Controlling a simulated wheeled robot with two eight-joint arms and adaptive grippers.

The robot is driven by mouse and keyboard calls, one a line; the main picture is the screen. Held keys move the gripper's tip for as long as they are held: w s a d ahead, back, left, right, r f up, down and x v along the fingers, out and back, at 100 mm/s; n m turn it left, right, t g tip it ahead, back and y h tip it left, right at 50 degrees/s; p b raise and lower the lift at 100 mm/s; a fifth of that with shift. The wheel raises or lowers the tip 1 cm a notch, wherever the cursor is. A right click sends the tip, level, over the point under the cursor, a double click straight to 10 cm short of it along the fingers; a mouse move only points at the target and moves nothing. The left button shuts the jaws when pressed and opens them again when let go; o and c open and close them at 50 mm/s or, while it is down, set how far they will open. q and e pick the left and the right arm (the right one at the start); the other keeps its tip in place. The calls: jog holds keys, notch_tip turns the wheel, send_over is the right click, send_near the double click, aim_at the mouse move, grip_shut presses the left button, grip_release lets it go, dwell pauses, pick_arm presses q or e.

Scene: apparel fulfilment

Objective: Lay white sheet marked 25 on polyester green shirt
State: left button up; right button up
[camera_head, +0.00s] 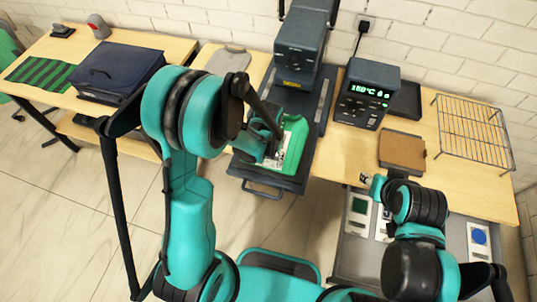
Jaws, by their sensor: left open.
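The green shirt (295,147) lies on the dark lower plate of the heat press, partly covered by my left arm and gripper. My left gripper (262,160) is open, low over the left part of the shirt. A pale patch shows by its fingers; I cannot tell whether this is the white sheet, and no 25 is legible. My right gripper (365,179) is over the drawer's back edge, small in view, and its opening is unclear.
The heat press (301,45) stands behind the shirt. A control box (366,95) reads 160°C. A brown pad (402,151) and wire rack (474,128) are to the right. An open drawer (352,255) holds several printed sheets.

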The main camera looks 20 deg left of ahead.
pick_arm(q)
notch_tip(320, 180, up, 12)
jog(key=s+a+f+t+b, duration=0.1)
jog(key=s+a+t+b, duration=0.4)
jog(key=s+b, duration=0.5)
jog(key=shift+s+t, duration=0.15)
jog(key=shift+t, duration=0.95)
